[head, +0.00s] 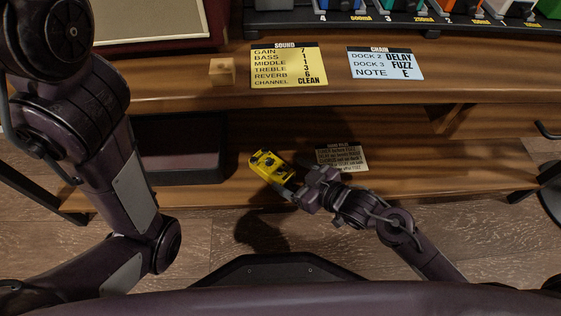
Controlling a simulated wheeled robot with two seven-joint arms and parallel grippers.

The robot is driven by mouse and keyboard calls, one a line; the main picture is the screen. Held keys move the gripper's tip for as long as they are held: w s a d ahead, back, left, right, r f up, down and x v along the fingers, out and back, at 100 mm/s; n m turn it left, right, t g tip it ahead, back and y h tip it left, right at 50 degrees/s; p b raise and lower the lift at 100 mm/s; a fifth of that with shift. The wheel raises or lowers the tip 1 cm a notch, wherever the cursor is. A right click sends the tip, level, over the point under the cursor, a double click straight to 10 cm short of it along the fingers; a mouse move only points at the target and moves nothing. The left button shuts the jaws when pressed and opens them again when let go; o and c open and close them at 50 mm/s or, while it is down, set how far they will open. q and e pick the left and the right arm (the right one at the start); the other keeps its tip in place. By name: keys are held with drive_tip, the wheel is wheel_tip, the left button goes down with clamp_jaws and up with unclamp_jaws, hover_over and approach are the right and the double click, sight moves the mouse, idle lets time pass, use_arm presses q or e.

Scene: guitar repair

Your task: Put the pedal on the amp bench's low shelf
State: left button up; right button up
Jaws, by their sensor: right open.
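A yellow pedal (268,165) with dark knobs is over or on the low shelf (225,187) of the wooden amp bench, left of a small printed card. My right gripper (287,187) is at the pedal's near right end, its fingers open and close beside it. Whether the fingers touch the pedal cannot be told. My left arm comes in at the left, and its gripper is outside the view.
A small printed card (342,157) stands on the low shelf, and a dark box (178,150) is at its left. The upper bench top (180,92) holds a yellow SOUND card (288,66), a blue CHAIN card (385,63), a wooden block (222,72) and a rack of pedals (400,22).

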drive_tip(key=p+v, duration=0.2)
drive_tip(key=v, duration=0.2)
drive_tip(key=shift+s+d+r, duration=0.15)
drive_tip(key=shift+s+r, duration=0.05)
drive_tip(key=shift+r, duration=0.05)
drive_tip(key=shift+s+d, duration=0.2)
drive_tip(key=shift+d, duration=0.1)
